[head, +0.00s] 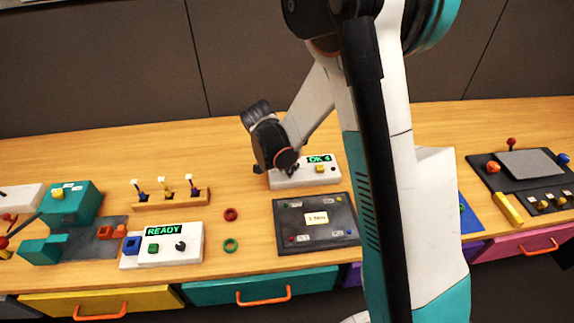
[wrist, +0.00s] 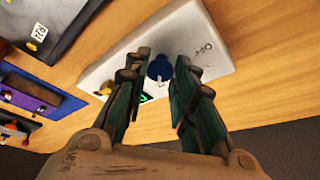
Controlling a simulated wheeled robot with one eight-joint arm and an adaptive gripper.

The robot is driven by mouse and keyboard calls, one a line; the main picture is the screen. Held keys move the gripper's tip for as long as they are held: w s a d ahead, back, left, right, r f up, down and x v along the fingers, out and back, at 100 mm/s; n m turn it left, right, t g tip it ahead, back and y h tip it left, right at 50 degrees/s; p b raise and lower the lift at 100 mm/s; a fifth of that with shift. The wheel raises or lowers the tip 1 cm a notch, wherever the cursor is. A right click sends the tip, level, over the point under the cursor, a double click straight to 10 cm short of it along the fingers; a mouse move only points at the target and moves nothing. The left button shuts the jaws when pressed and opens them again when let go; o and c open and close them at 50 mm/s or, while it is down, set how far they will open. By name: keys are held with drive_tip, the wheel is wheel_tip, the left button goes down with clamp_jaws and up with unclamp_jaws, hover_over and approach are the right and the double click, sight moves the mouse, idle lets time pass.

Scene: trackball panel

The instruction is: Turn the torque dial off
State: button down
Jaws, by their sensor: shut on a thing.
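A white control box (head: 327,176) with a green display reading what looks like "OK 4" stands at the back middle of the table. It also shows in the wrist view (wrist: 215,68), with "OFF" lettering on its face. The torque dial is a dark blue round knob (wrist: 158,68) on this box, with a white mark on its near side. My gripper (wrist: 163,62) is shut on the dial, one teal finger on either side. In the head view my gripper (head: 290,168) is over the box's left part and hides the dial there.
A yellow button (head: 320,168) sits on the same box. A dark panel (head: 290,215) lies just in front. A second white box (head: 190,250) reads "READY". My arm covers the right middle.

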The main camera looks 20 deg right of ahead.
drive_tip(key=shift+n, duration=0.3)
drive_tip(key=n, duration=0.2)
drive_tip(key=n+t+y+b, duration=0.1)
drive_tip(key=n, duration=0.1)
drive_tip(key=n+t, duration=0.1)
drive_tip(key=shift+s+d+n, duration=0.2)
drive_tip(key=shift+s+n, duration=0.05)
drive_tip(key=shift+n, duration=0.15)
drive_tip(key=n+y, duration=0.1)
drive_tip(key=n, duration=0.1)
drive_tip(key=n+y+b, duration=0.1)
drive_tip(key=n, duration=0.2)
drive_tip(key=shift+d+t+y, duration=0.2)
drive_tip(key=shift+t+y, duration=0.1)
drive_tip(key=shift+t, duration=0.1)
drive_tip(key=n, duration=0.2)
drive_tip(key=n+y, duration=0.1)
drive_tip(key=n, duration=0.1)
drive_tip(key=n+y, duration=0.1)
drive_tip(key=n, duration=0.1)
drive_tip(key=shift+d+n+b, duration=0.25)
drive_tip(key=shift+n+b, duration=0.05)
drive_tip(key=shift+b, duration=0.1)
drive_tip(key=n+g+y, duration=0.1)
drive_tip(key=n, duration=0.1)
drive_tip(key=n+y, duration=0.1)
drive_tip(key=n, duration=0.2)
drive_tip(key=shift+w+d+n+g, duration=0.15)
drive_tip(key=shift+n+g, duration=0.15)
drive_tip(key=shift+g, duration=0.1)
